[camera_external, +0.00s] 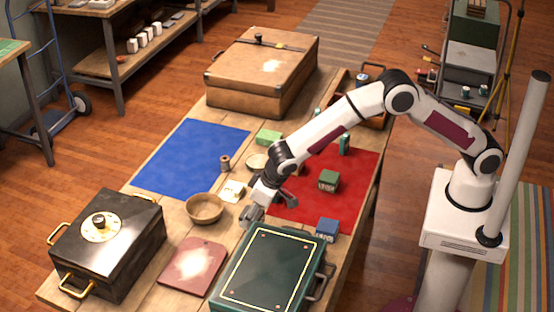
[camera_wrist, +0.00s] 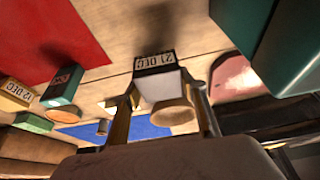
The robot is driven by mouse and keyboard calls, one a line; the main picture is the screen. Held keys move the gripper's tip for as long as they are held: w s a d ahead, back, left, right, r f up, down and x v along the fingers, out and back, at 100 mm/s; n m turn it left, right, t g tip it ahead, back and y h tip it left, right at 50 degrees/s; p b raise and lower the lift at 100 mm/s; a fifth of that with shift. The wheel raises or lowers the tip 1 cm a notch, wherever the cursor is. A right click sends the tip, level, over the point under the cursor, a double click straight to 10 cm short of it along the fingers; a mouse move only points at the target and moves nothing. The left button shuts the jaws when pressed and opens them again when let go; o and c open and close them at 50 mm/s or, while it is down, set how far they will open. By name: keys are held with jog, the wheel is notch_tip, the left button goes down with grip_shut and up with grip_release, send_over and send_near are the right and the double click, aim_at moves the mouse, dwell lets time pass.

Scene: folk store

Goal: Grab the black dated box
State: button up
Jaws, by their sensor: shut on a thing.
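In the wrist view, the black dated box (camera_wrist: 154,61) shows a dark face with a "21 DEC" label and a pale, lit side. My gripper (camera_wrist: 160,90) has one finger on each side of it and is shut on it. In the external view, my gripper (camera_external: 257,208) is low over the table between the wooden bowl and the red mat. The box cannot be made out clearly there, behind the fingers. In the wrist view, the wooden bowl (camera_wrist: 171,113) shows just beyond the box.
The bowl (camera_external: 205,208) and a cream box (camera_external: 232,190) stand left of my gripper. A green box (camera_external: 328,181) is on the red mat (camera_external: 345,205). A blue box (camera_external: 327,229) and green case (camera_external: 262,275) are nearby.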

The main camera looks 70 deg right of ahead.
jog(key=shift+r, duration=3.5)
jog(key=shift+r, duration=0.1)
